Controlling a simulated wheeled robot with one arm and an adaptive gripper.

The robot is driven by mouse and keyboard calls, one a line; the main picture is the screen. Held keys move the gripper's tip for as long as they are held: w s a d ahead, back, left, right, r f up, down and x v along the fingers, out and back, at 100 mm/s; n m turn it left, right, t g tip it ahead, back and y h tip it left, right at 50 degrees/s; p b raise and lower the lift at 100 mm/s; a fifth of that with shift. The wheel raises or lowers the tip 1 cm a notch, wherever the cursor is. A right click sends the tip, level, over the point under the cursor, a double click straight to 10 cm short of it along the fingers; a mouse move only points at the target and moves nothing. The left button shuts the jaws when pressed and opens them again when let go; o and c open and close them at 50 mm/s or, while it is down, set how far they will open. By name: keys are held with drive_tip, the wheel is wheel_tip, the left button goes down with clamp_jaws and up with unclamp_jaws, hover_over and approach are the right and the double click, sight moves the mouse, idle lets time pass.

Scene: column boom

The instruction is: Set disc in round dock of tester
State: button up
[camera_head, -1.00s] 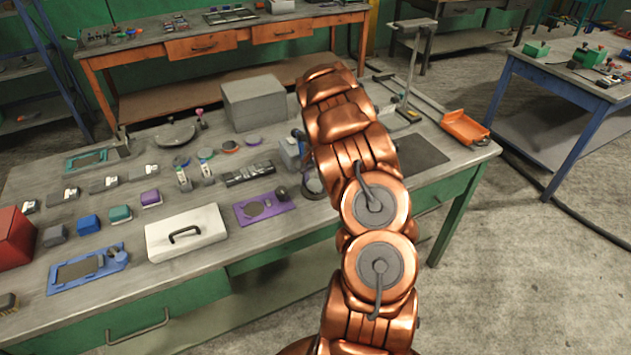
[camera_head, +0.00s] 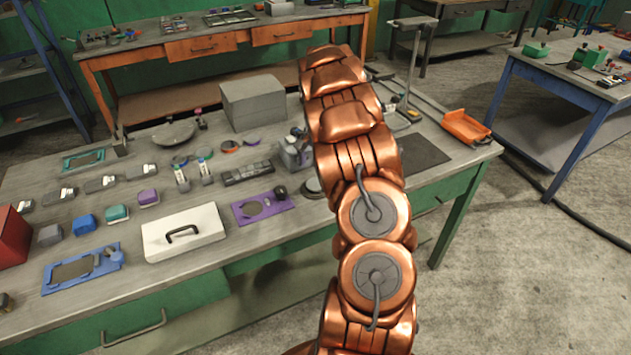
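A purple plate (camera_head: 243,214) with a round recess and a dark knob lies near the front edge. A blue plate (camera_head: 108,264) has a rectangular recess. A grey device (camera_head: 295,152) stands partly behind my arm, as does a dark round piece (camera_head: 313,188). I cannot tell which of these is the tester. My gripper is hidden behind my copper arm.
A white case with a handle (camera_head: 184,232), a red box (camera_head: 10,236) and a large grey box (camera_head: 253,103) stand on the bench. An orange tray (camera_head: 465,127) and a thin stand (camera_head: 412,70) are at the right. A dark mat (camera_head: 418,154) lies clear.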

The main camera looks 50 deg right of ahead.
sight(317, 182)
wheel_tip(317, 182, up, 6)
drive_tip(key=b, duration=0.1)
drive_tip(key=shift+d+r+b, duration=0.25)
drive_tip(key=shift+d+b, duration=0.15)
drive_tip(key=s+a+r+n, duration=0.2)
drive_tip(key=s+a+r, duration=0.1)
drive_tip(key=a, duration=0.5)
drive_tip(key=s+a+r+n+g+h, duration=0.1)
drive_tip(key=s+a+r+n, duration=0.15)
drive_tip(key=a, duration=0.55)
drive_tip(key=s+a+r+n, duration=0.2)
drive_tip(key=s+a, duration=0.2)
drive_tip(key=a, duration=0.5)
drive_tip(key=s+a+f+n, duration=0.2)
drive_tip(key=s+a+n, duration=0.2)
drive_tip(key=s+a, duration=0.3)
drive_tip(key=s+a+f+n, duration=0.2)
drive_tip(key=s+a+n, duration=0.2)
drive_tip(key=s, duration=1)
drive_tip(key=a, duration=0.3)
drive_tip(key=shift+n, duration=0.35)
drive_tip(key=shift+c, duration=0.3)
